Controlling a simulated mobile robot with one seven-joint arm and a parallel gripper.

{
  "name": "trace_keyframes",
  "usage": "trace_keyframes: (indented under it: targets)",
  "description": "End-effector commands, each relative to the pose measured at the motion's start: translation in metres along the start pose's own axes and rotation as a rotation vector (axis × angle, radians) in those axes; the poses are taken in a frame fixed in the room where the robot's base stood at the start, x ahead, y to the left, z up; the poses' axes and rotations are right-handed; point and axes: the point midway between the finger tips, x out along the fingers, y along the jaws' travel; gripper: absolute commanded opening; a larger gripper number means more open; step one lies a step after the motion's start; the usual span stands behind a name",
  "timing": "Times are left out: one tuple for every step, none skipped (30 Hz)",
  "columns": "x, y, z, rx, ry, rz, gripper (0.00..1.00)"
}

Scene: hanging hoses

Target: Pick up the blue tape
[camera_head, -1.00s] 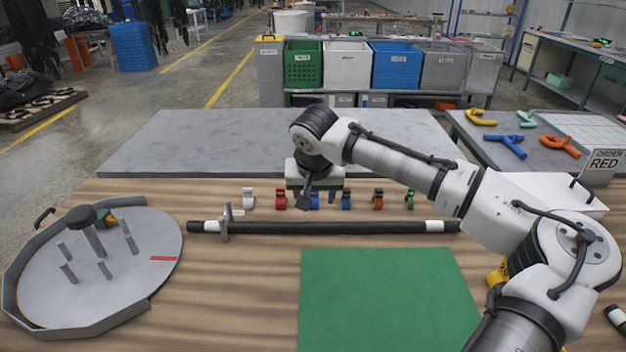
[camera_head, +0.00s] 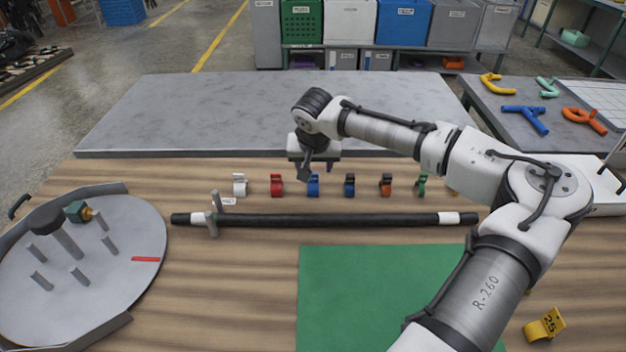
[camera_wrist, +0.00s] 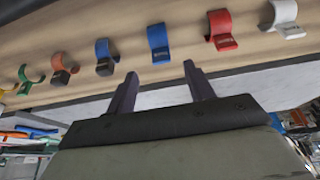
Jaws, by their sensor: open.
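No roll of tape is recognisable; the blue things I see are small clip-like pieces in a row on the wooden table. A bright blue clip (camera_head: 314,187) stands just below my gripper (camera_head: 318,174). A darker blue clip (camera_head: 350,186) with a dark block stands to its right. In the wrist view the bright blue clip (camera_wrist: 158,40) lies just beyond the gap between my open, empty fingers (camera_wrist: 160,85). The darker blue clip (camera_wrist: 105,58) is to the left there. My fingers appear apart from both clips.
Red (camera_head: 277,186) and white (camera_head: 239,185) clips stand left; orange (camera_head: 386,185) and green (camera_head: 421,186) ones right. A black hose (camera_head: 330,219) lies in front of the row. A green mat (camera_head: 380,290) and round grey tray (camera_head: 110,270) lie nearer.

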Motion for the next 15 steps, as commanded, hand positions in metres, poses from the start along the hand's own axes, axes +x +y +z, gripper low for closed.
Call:
trace_keyframes:
  targets:
    - [0.005, 0.000, 0.000, 0.001, 0.000, 0.001, 0.53]
    - [0.007, 0.001, -0.001, 0.001, 0.001, 0.001, 0.53]
    - [0.010, 0.001, 0.000, 0.001, 0.001, 0.001, 0.53]
    - [0.011, 0.001, 0.000, 0.001, 0.001, 0.002, 0.53]
    - [0.012, 0.001, 0.000, 0.001, 0.000, 0.002, 0.53]
    - [0.014, 0.000, 0.000, 0.000, 0.001, 0.002, 0.53]
    - [0.016, 0.000, -0.001, 0.000, 0.001, 0.001, 0.53]
    - [0.019, -0.001, 0.000, -0.001, 0.000, 0.002, 0.53]
    - [0.023, -0.001, -0.001, -0.001, 0.000, 0.002, 0.53]
    - [0.027, -0.001, -0.001, -0.001, 0.000, 0.003, 0.53]
    - [0.030, -0.001, -0.001, -0.001, 0.000, 0.003, 0.53]
    - [0.036, -0.002, -0.001, -0.002, 0.000, 0.004, 0.53]
    - [0.039, -0.002, -0.001, -0.002, 0.000, 0.003, 0.53]
    - [0.044, -0.003, 0.000, -0.002, 0.000, 0.003, 0.53]
    - [0.051, -0.002, 0.000, 0.000, 0.000, 0.002, 0.53]
